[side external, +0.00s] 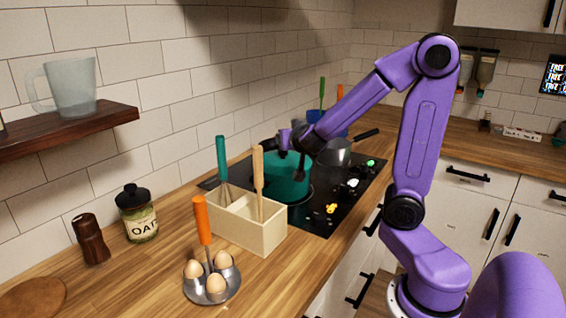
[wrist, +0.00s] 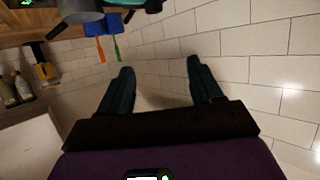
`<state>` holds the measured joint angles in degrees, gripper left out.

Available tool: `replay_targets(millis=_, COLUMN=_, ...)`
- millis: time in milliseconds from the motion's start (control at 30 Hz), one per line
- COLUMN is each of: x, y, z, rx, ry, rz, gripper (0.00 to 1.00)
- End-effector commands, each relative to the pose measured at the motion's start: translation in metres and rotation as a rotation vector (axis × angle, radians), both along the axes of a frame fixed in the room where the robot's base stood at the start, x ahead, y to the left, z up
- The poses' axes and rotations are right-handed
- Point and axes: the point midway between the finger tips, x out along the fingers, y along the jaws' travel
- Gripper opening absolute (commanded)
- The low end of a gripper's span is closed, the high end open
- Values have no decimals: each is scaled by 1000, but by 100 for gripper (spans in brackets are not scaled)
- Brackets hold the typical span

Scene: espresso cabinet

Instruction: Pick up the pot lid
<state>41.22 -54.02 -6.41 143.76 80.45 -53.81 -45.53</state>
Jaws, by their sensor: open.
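A teal pot (side external: 288,178) stands on the black cooktop in the side view. My gripper (side external: 300,148) is just above and in front of its top and hides part of the rim. I cannot clearly make out a lid apart from the pot, and cannot tell if one lies on it. In the wrist view the two dark fingers of my gripper (wrist: 163,82) are spread apart with nothing between them, only the tiled wall beyond. A teal piece (wrist: 122,6), perhaps the pot or lid, is cut off at the top edge.
A grey pan (side external: 335,153) with a black handle stands behind the pot. A blue utensil holder (wrist: 97,26) is near the wall. A cream utensil box (side external: 232,222) and an egg holder (side external: 213,287) stand in front. The right counter is mostly clear.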

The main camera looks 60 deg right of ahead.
Motion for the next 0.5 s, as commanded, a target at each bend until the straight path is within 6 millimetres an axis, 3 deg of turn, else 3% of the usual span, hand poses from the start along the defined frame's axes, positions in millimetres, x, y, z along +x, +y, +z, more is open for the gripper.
replay_targets(millis=200, x=0, y=0, z=-40, rx=-4, ry=8, rz=1, gripper=65)
replay_targets(millis=500, x=3, y=-2, z=-56, rx=1, ry=-2, rz=0, gripper=65)
